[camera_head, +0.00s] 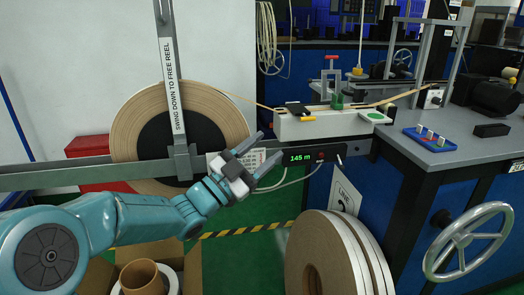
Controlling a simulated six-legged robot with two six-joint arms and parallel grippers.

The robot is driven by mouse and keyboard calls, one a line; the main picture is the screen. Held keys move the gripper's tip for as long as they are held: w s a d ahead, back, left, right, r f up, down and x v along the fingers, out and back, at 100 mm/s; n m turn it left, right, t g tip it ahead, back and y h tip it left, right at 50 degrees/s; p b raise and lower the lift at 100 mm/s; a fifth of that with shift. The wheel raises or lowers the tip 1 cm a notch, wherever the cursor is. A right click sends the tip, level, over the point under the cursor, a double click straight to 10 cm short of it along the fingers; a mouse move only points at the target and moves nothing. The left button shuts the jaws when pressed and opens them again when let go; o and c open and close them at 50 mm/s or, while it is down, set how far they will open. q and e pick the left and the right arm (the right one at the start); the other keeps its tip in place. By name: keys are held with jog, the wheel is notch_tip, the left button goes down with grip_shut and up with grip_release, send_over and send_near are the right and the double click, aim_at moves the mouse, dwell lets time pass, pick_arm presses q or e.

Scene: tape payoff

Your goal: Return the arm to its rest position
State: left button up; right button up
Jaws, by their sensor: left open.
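My left arm comes in from the lower left, and its left gripper (262,157) is open and empty. It is in front of the grey bar of the tape payoff, just left of the black display (300,157) reading 145 m. The mounted tape reel (222,104) is behind it, with a grey swing arm (173,90) standing upright across its face. Tape runs from the reel to the right through a white guide block (322,127). My right gripper is not in view.
Large reels (312,260) stand on the floor at the lower middle. An open carton (188,262) with a cardboard core (141,277) is at the lower left. A handwheel (468,241) and workbench (440,157) with a blue tray (430,139) are at the right. Green floor shows between.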

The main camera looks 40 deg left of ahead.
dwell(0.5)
pick_arm(q)
jog(key=w+d+f+n+g, duration=0.25)
jog(key=d+f, duration=0.25)
jog(key=f, duration=0.5)
jog(key=w+d+f+n+g, duration=0.2)
jog(key=w+d+f, duration=0.3)
jog(key=f, duration=0.5)
jog(key=s+d+f+n+g+y, duration=0.1)
jog(key=s+d+f+n+g, duration=0.2)
jog(key=f, duration=0.7)
jog(key=s+d+f+g, duration=0.3)
jog(key=s+d+f, duration=0.15)
jog(key=f, duration=0.45)
jog(key=s+d+f+n+g+y, duration=0.1)
jog(key=s+d+f+n+g, duration=0.1)
jog(key=s+f+g, duration=0.65)
jog(key=s+d+f+n+g, duration=0.25)
jog(key=s+f, duration=0.35)
jog(key=s, duration=0.7)
notch_tip(320, 180, up, 32)
jog(key=d+p, duration=0.1)
jog(key=p, duration=3.2)
jog(key=shift+s+r, duration=0.25)
jog(key=shift+s, duration=0.05)
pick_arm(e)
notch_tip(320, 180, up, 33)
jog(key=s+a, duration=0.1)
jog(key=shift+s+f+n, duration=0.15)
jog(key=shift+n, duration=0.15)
